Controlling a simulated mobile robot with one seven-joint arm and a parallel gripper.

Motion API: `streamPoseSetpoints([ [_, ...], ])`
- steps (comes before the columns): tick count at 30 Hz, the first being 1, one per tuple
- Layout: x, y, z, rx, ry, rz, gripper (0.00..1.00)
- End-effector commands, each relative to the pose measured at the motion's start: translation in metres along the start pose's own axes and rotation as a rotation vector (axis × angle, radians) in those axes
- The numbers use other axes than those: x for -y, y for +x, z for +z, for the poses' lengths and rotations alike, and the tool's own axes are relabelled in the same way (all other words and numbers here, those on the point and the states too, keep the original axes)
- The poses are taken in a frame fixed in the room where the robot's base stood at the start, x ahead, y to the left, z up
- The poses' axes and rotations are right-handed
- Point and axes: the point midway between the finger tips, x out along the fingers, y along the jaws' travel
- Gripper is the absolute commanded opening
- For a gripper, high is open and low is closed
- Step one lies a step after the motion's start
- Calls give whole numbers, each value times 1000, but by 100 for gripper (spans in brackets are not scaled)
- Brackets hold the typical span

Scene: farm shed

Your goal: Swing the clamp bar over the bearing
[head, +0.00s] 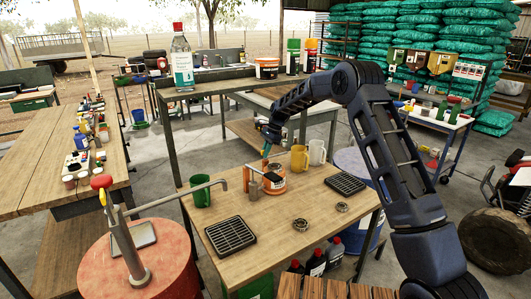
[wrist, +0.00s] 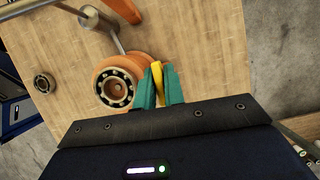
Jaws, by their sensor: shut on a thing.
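The orange round housing (head: 272,183) stands on the wooden table. In the wrist view the housing (wrist: 142,64) has a steel bearing (wrist: 116,89) facing up in it, uncovered. The grey clamp bar (wrist: 112,40) runs from a grey post (wrist: 88,15) to the far edge of the housing, beside the bearing, where part of it is hidden. My gripper (wrist: 158,86) is beside the housing, its green fingers shut on a narrow yellow piece (wrist: 157,72), apparently the bar's grip. In the head view my gripper (head: 265,152) is small, just above the housing.
A green mug (head: 201,195), a yellow mug (head: 299,159) and a white mug (head: 317,153) stand near the housing. Two black grates (head: 231,237) and two loose bearings (head: 300,225) lie on the table.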

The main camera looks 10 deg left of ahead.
Motion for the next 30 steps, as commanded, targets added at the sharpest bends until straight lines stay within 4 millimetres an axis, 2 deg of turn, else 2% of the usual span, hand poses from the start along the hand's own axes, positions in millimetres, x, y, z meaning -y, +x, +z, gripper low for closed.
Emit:
streamPoseSetpoints([
  [8,0,0,1,-1,179,-75,0],
  [30,0,0,2,-1,827,-345,0],
])
